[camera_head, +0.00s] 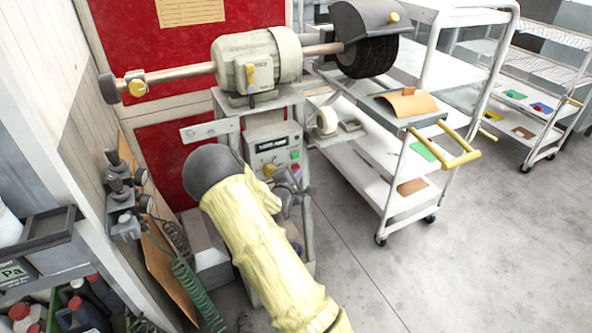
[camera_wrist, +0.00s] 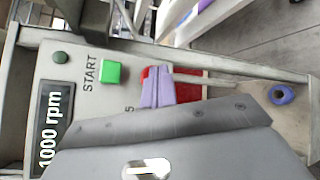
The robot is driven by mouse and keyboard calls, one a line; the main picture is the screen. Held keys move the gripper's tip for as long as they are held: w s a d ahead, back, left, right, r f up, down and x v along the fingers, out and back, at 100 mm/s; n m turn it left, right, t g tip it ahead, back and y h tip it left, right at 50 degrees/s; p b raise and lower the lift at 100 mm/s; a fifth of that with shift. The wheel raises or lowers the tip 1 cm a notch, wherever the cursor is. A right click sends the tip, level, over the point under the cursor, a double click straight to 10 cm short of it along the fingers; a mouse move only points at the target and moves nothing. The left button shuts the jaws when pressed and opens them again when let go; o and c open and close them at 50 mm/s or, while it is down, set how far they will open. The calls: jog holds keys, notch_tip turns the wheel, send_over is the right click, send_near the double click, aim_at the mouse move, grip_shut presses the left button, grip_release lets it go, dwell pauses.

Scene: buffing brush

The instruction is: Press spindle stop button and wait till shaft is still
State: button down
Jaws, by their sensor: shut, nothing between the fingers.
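The control panel (camera_head: 268,146) sits on the pedestal below the buffing motor (camera_head: 258,62). In the wrist view its display (camera_wrist: 51,125) reads "1000 rpm", with a green START button (camera_wrist: 111,72) beside it. A red button (camera_wrist: 188,92) lies beyond, partly hidden by my gripper's purple fingers (camera_wrist: 158,86). The fingers are shut, empty, and overlap the red button; I cannot tell whether they touch it. In the head view my gripper (camera_head: 297,186) is at the panel's right side. The shaft (camera_head: 180,73) carries a dark brush (camera_head: 367,57) at right; its motion cannot be judged from stills.
A white cart (camera_head: 372,178) with a yellow handle (camera_head: 452,150) stands right of the machine, and a second cart (camera_head: 536,100) is behind it. Coiled hoses (camera_head: 187,285) and a wooden wall are close at left. Grey floor is clear at right front.

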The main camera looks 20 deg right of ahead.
dwell(0.5)
jog(key=shift+s, duration=0.75)
jog(key=s+p, duration=0.1)
jog(key=s, duration=0.4)
dwell(0.3)
dwell(0.4)
